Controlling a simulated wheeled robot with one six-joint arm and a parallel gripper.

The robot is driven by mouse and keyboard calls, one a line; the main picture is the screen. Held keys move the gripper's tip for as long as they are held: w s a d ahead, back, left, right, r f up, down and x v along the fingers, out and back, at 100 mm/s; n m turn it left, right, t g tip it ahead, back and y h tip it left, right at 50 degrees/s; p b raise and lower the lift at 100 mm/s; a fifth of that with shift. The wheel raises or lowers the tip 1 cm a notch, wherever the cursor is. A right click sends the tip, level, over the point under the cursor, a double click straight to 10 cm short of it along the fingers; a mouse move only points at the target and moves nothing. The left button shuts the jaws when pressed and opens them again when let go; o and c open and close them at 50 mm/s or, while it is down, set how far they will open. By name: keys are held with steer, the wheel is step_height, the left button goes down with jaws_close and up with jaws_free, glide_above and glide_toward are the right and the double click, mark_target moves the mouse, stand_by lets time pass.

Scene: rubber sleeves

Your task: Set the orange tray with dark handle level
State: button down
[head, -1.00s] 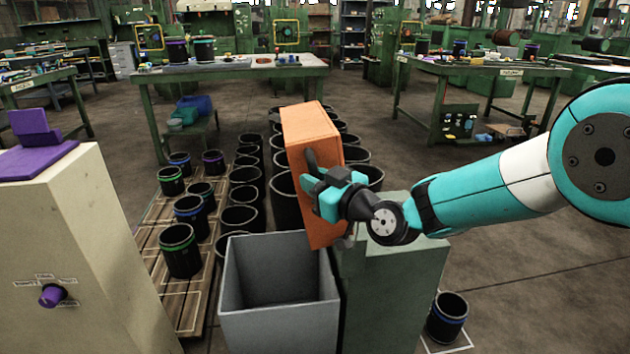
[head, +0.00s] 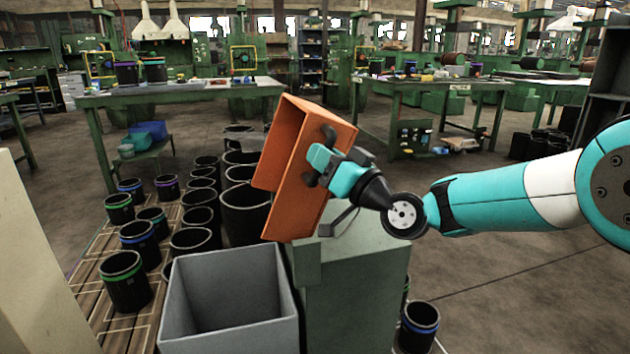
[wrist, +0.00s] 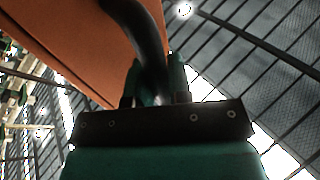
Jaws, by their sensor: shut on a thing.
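The orange tray (head: 292,190) is in the middle of the head view. It is steeply tilted, with its open side facing left and its long side running down toward the green stand. Its dark handle (head: 329,134) is on the side facing my arm. My gripper (head: 322,167) is shut on this handle. In the wrist view the dark curved handle (wrist: 140,28) runs down between the fingers, with the orange wall (wrist: 80,45) behind it. The tray's lower end is close to the green stand's top; I cannot tell if they touch.
An open, empty grey bin (head: 228,338) stands below the tray to the left. The green stand (head: 355,290) is beside it. Several black sleeves, some with coloured bands (head: 124,280), stand on a pallet at left. Another sleeve (head: 418,325) is on the floor at right.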

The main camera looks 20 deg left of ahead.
steer(key=w+d+f+m+t+h+b, duration=0.3)
steer(key=w+d+f+m+t, duration=0.3)
steer(key=m, duration=0.5)
steer(key=w+d+f+m+t+h+b, duration=0.3)
steer(key=w+d+f+m+t, duration=0.3)
steer(key=f+m, duration=0.5)
steer(key=shift+d+m+t+h+b, duration=0.35)
steer(key=shift+d+t+b, duration=0.3)
steer(key=shift+d, duration=0.45)
steer(key=shift+f, duration=0.2)
steer(key=c, duration=1.1)
jaws_free()
steer(key=shift+o, duration=0.2)
